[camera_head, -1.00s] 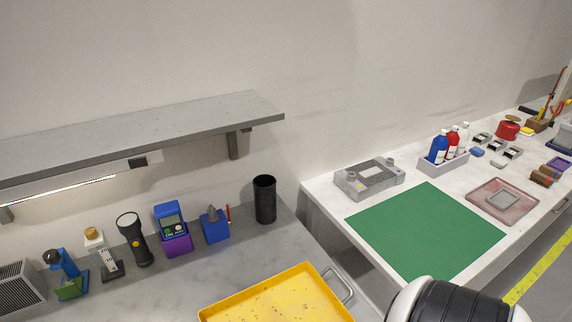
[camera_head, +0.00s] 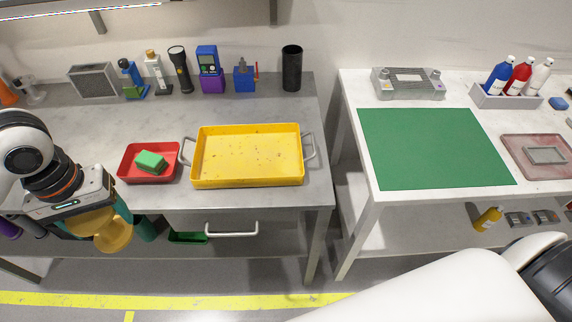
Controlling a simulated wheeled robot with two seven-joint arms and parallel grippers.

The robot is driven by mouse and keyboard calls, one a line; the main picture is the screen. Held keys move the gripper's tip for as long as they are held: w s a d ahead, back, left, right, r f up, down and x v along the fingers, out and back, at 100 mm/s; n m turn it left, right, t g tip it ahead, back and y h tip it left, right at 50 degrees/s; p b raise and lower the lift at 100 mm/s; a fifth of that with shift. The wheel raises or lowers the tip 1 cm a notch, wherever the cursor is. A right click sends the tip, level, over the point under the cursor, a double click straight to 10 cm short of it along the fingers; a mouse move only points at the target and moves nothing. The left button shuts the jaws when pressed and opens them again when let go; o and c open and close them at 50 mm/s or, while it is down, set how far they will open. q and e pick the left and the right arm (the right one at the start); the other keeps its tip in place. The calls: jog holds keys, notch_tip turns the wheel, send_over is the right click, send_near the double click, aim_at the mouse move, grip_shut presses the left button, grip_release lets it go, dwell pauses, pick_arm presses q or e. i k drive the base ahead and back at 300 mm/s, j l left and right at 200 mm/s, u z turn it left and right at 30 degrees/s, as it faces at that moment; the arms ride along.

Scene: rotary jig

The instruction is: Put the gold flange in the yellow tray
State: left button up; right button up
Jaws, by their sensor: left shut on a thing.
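The gold flange (camera_head: 113,234) is at the left in the head view, in front of the workbench's front edge. My left gripper (camera_head: 104,217) is shut on it and holds it in the air; the gripper body hides part of the flange. The yellow tray (camera_head: 197,184) lies on the grey workbench, to the right of and beyond the flange. It is empty apart from small dark specks on its floor and has a grey handle at each end. My right gripper is out of view; only part of my right arm shows at the lower right.
A red tray (camera_head: 126,178) with a green block (camera_head: 150,161) sits left of the yellow tray. Several tools and a black cup (camera_head: 291,68) line the bench's back. A white table (camera_head: 365,193) with a green mat (camera_head: 430,148) stands to the right, beyond a gap.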

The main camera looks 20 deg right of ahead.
aim_at(249, 158)
jog(key=i+l, duration=0.1)
jog(key=l, duration=1.35)
jog(key=i+l, duration=0.3)
jog(key=l, duration=0.1)
